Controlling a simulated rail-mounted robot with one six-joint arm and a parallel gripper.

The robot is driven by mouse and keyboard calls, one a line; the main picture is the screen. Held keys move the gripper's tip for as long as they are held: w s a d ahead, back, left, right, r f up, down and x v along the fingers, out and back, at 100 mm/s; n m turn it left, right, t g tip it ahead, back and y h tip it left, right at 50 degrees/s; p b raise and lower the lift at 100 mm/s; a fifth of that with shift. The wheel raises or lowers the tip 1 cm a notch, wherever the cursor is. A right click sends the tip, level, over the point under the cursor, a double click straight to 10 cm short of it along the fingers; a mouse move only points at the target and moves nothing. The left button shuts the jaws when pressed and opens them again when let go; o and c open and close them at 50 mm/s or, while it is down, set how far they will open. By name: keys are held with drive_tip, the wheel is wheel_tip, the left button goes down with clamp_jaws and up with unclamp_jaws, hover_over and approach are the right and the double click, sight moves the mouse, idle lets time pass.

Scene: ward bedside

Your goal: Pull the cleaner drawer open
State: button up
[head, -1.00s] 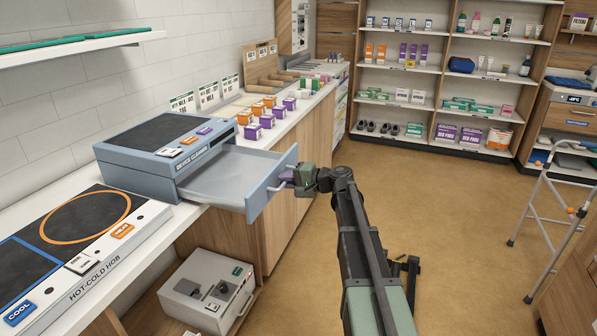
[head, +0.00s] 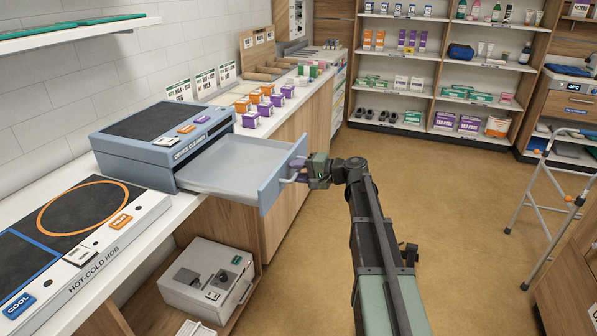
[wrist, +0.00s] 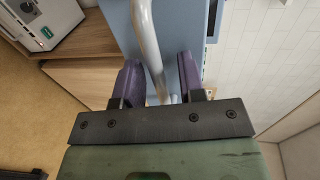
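The blue-grey cleaner (head: 130,165) sits on the counter at the left in the head view. Its drawer (head: 222,165) is pulled well out, showing an empty grey tray behind the blue front panel (head: 270,190). My gripper (head: 301,176) is at the drawer handle (head: 288,179), outside the front panel. In the wrist view the pale curved handle (wrist: 148,40) runs between the two purple fingers of my gripper (wrist: 160,72). The fingers are around the bar, and the drawer moves with them; some space shows beside the bar. The exact contact is hidden.
A hot-cold hob (head: 100,245) lies on the counter at the front left. Small coloured boxes (head: 265,108) stand beyond the cleaner. A grey device (head: 205,280) sits on the low shelf below. A walking frame (head: 545,200) stands at the right; the floor between is open.

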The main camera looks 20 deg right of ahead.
drive_tip(key=p+v, duration=0.2)
drive_tip(key=v, duration=0.8)
drive_tip(key=shift+s+d, duration=0.25)
drive_tip(key=shift+d, duration=0.1)
drive_tip(key=s+a+f+n+g+h+p, duration=0.2)
drive_tip(key=s+a+f+g+h, duration=0.2)
drive_tip(key=s, duration=0.3)
drive_tip(key=s+a+f+n+g+h+p, duration=0.2)
drive_tip(key=s+a+f+g+h, duration=0.15)
drive_tip(key=s, duration=0.25)
drive_tip(key=s+a+r+n+g+h+p, duration=0.2)
drive_tip(key=s+a+n+h+p, duration=0.1)
drive_tip(key=s+a, duration=0.5)
drive_tip(key=shift+s+a+r+n+h+p, duration=0.25)
drive_tip(key=shift+a+r+n+h+p, duration=0.15)
drive_tip(key=shift+a+h+p, duration=0.55)
